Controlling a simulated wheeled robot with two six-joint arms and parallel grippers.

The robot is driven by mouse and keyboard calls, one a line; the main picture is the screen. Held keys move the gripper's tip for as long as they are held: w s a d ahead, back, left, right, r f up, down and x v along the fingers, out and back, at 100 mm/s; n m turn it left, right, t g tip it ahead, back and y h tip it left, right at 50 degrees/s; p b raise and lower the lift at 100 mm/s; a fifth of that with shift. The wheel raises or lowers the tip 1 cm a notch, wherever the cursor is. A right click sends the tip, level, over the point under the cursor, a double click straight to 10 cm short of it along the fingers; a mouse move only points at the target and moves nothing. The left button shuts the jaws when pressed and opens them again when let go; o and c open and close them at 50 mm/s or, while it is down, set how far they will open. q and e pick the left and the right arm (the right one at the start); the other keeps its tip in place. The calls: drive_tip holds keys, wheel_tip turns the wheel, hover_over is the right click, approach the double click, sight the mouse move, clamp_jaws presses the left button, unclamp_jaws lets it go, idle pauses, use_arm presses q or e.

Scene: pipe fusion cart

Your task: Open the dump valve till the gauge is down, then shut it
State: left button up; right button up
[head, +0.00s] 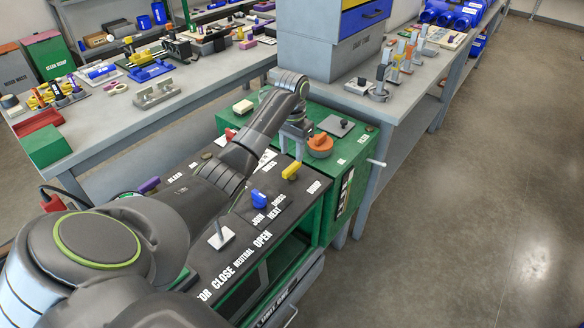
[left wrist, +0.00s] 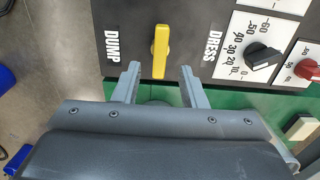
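A yellow handle (head: 291,171) stands on the cart's black panel between the words DRESS and DUMP. In the left wrist view the yellow handle (left wrist: 160,50) points straight up and down the picture, between the two words. My left gripper (head: 295,143) is beyond the handle, near the green edge of the cart. In the left wrist view the gripper's fingers (left wrist: 159,84) are apart with nothing between them, just short of the handle. I cannot make out a pressure gauge for certain. My right gripper is not in view.
A blue handle (head: 259,199) and a grey lever (head: 220,238) stand on the same panel. An orange knob (head: 320,144) is right of my gripper. A black dial knob (left wrist: 263,56) and a red knob (left wrist: 307,69) lie right in the wrist view. Floor at right is clear.

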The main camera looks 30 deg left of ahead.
sight(292, 166)
use_arm(q)
drive_tip(key=shift+f, duration=2.7)
clamp_jaws()
